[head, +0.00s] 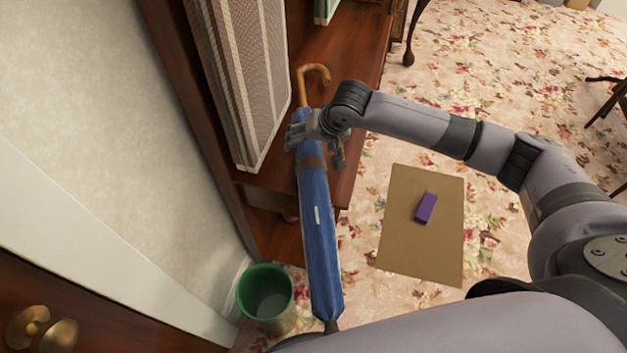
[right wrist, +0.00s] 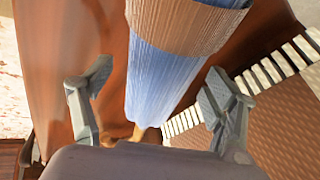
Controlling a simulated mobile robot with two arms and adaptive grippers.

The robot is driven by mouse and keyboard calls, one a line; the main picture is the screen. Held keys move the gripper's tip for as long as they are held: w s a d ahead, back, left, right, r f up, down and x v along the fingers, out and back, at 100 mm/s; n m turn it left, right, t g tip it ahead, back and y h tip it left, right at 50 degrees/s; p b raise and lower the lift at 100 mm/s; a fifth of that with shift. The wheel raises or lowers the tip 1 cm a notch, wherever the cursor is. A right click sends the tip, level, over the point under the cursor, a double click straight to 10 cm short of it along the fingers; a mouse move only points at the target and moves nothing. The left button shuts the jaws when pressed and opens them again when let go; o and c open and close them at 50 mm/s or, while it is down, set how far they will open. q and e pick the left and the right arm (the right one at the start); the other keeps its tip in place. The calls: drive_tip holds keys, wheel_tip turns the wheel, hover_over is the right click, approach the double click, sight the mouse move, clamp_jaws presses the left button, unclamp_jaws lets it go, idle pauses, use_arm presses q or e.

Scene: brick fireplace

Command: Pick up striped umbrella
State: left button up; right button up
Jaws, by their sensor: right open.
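A folded blue umbrella (head: 318,235) with a brown band and a curved wooden handle stands tilted, its handle end up by the dark wooden furniture and its tip low near the green bin. I see no clear stripes on it. My right gripper (head: 318,140) is at its upper part, just above the band. In the right wrist view, the open fingers (right wrist: 158,98) lie on either side of the blue umbrella (right wrist: 168,75), with visible gaps; contact does not show. The wooden handle (right wrist: 138,133) is partly hidden by the gripper body. My left gripper is not in view.
A wooden bench-like surface (head: 343,55) and a patterned panel (head: 245,70) stand close to the umbrella. A green bin (head: 243,292) is by its lower end. A brown sheet (head: 400,240) with a purple block (head: 426,207) lies on the floral carpet (head: 500,85).

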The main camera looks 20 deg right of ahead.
drive_tip(key=c, duration=0.8)
drive_tip(key=shift+r, duration=0.1)
drive_tip(key=c, duration=1)
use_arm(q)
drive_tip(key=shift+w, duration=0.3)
